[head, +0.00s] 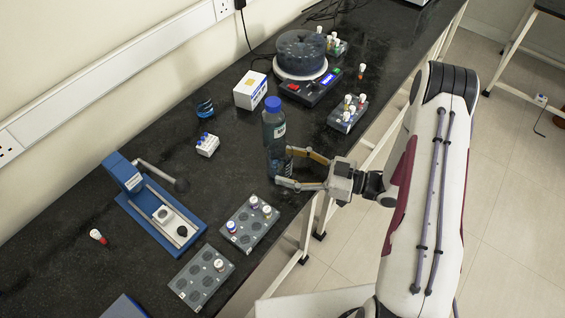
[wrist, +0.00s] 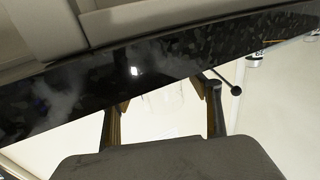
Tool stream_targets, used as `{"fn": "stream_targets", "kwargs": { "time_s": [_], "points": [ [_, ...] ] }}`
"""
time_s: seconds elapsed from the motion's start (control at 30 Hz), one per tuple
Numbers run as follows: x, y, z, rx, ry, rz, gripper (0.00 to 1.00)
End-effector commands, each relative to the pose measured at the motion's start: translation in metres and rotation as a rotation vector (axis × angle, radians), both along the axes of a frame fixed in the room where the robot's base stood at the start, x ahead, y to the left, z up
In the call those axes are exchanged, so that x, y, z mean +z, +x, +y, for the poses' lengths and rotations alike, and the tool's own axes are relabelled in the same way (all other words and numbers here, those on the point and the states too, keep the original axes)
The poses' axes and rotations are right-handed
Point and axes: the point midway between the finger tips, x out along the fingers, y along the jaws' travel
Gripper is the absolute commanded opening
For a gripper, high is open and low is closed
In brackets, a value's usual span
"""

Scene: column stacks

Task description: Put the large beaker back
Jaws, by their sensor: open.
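My gripper (head: 284,168) is open low over the bench, its two fingers spread at the base of a tall clear bottle (head: 274,135) with a blue cap. I cannot tell whether a finger touches the bottle. I cannot clearly make out a large beaker in the head view; clear glass there could be lost against the dark bench and bottle. In the wrist view, my gripper's fingers (wrist: 165,105) stand apart. Only faint marks on a pale background show between them, and I cannot tell whether this is glass.
Near the gripper is a grey vial rack (head: 250,224), with another rack (head: 201,278) closer to me. A blue lever press (head: 160,205) stands left. A white box (head: 250,90), a centrifuge-like device (head: 301,55) and a vial rack (head: 347,113) lie farther back. The bench's right edge is close.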

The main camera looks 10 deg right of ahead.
Motion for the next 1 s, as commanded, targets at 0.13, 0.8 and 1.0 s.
{"fn": "stream_targets", "kwargs": {
  "time_s": [0.13,0.8,1.0],
  "points": [
    [0.000,-0.006,-0.016,-0.004,0.000,0.000,0.63],
    [0.000,-0.034,-0.077,-0.001,0.000,-0.001,0.63],
    [0.000,-0.037,-0.082,0.000,0.000,0.000,0.63]
  ]
}}
